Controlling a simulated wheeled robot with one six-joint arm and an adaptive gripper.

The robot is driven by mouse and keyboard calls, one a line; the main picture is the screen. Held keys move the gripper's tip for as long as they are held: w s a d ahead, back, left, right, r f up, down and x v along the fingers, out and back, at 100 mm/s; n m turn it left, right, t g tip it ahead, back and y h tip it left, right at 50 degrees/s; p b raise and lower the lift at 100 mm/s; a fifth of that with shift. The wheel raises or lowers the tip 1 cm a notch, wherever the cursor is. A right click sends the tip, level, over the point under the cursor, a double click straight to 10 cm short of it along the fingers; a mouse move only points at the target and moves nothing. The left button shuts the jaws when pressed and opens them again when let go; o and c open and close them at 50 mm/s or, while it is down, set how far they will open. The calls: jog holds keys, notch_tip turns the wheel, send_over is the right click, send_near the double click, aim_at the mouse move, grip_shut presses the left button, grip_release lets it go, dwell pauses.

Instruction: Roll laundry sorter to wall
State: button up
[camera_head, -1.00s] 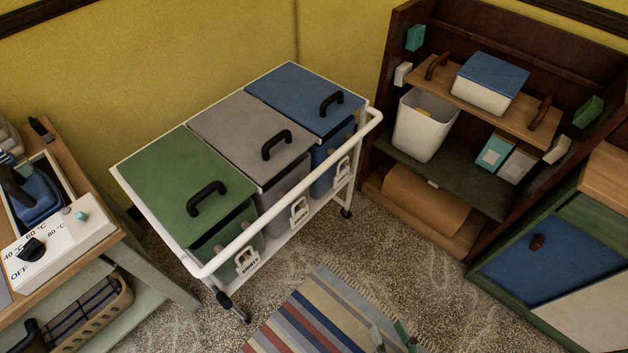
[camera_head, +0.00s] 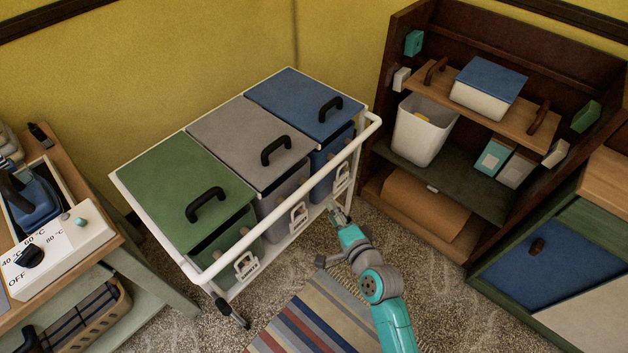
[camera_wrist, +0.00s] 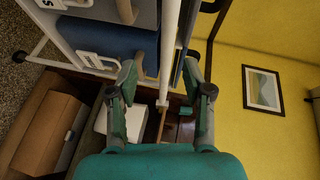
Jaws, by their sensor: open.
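The laundry sorter is a white-framed cart (camera_head: 232,268) with green (camera_head: 178,190), grey (camera_head: 250,137) and blue (camera_head: 306,102) lidded bins and a white front rail (camera_head: 290,203). It stands on casters, angled near the yellow wall. My gripper (camera_head: 338,213) is low in front of the sorter's right end, below the rail. In the wrist view my open gripper (camera_wrist: 159,76) has the white rail (camera_wrist: 170,45) between its fingers in the picture; I cannot tell whether it touches. The right front caster is hidden behind my gripper in the head view.
A dark wood shelf unit (camera_head: 480,60) with a white bin (camera_head: 424,128) stands close to the sorter's right. A wooden bench (camera_head: 75,158) with a control box stands at left. A striped rug (camera_head: 310,315) lies on the floor in front. A green-framed cabinet (camera_head: 545,262) is at right.

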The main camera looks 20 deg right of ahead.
aim_at(314, 181)
jog(key=shift+m, duration=0.3)
jog(key=x, duration=0.8)
jog(key=r+x, duration=0.1)
jog(key=x, duration=0.3)
jog(key=shift+w, duration=0.55)
grip_shut()
